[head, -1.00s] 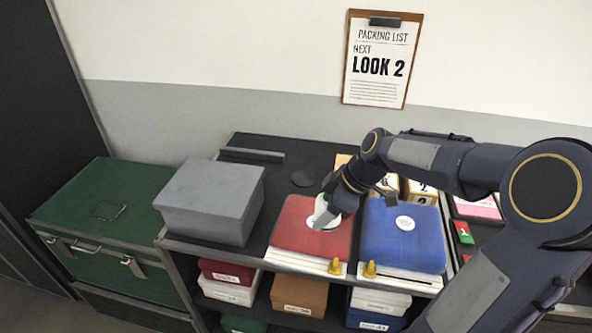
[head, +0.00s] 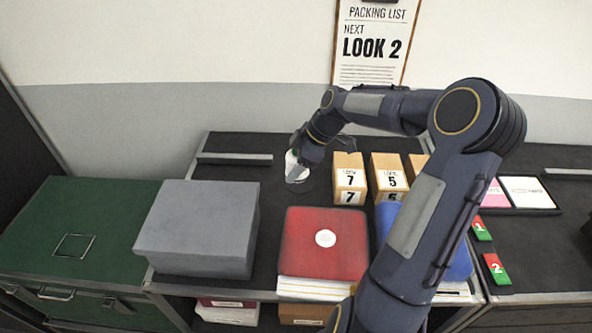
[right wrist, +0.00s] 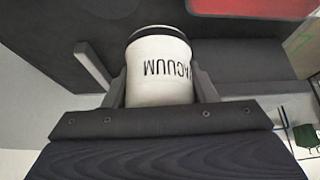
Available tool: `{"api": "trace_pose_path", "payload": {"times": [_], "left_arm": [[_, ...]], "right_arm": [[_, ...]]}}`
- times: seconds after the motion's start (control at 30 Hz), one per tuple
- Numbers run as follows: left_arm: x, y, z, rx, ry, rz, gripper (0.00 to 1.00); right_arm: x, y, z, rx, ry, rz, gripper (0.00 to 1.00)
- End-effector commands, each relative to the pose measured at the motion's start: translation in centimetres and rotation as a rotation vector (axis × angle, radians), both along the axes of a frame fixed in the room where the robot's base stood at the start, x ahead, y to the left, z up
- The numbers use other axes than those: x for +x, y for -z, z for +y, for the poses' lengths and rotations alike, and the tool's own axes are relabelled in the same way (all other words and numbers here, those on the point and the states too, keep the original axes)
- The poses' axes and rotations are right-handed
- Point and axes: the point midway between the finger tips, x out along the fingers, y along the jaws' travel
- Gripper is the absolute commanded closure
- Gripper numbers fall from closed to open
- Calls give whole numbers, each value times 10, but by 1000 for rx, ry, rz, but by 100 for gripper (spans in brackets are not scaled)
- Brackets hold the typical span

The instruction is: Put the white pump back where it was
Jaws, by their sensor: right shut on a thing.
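The white pump (head: 292,166), a small white cylinder, is in my right gripper (head: 299,158) over the back of the dark table, behind the red bag. In the right wrist view the pump (right wrist: 160,72) shows the word VACUUM and a dark rim, with a finger on each side. It is at a round dark spot on the tabletop; I cannot tell whether it touches the surface. The red bag (head: 325,247) has a white round valve (head: 325,238) on top. The blue bag (head: 462,262) is mostly hidden behind my right arm. My left gripper is out of view.
A grey box (head: 197,225) stands left of the red bag. Boxes labelled 7 (head: 349,180) and 5 (head: 388,180) stand right of the pump. A green trunk (head: 90,230) is at far left. Number cards (head: 497,270) lie at right.

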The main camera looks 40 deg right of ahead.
Motion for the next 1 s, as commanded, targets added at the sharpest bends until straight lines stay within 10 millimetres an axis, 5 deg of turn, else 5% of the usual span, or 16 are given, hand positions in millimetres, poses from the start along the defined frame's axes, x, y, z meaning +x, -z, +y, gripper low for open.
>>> {"api": "trace_pose_path", "payload": {"times": [0.33, 0.8, 1.0], "left_arm": [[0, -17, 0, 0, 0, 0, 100], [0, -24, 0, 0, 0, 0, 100], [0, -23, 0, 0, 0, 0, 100]], "right_arm": [[39, 52, -38, 2, -1, -1, 86], [46, 95, -46, 1, -1, 0, 86], [46, 96, -47, -2, -1, -2, 86]]}}
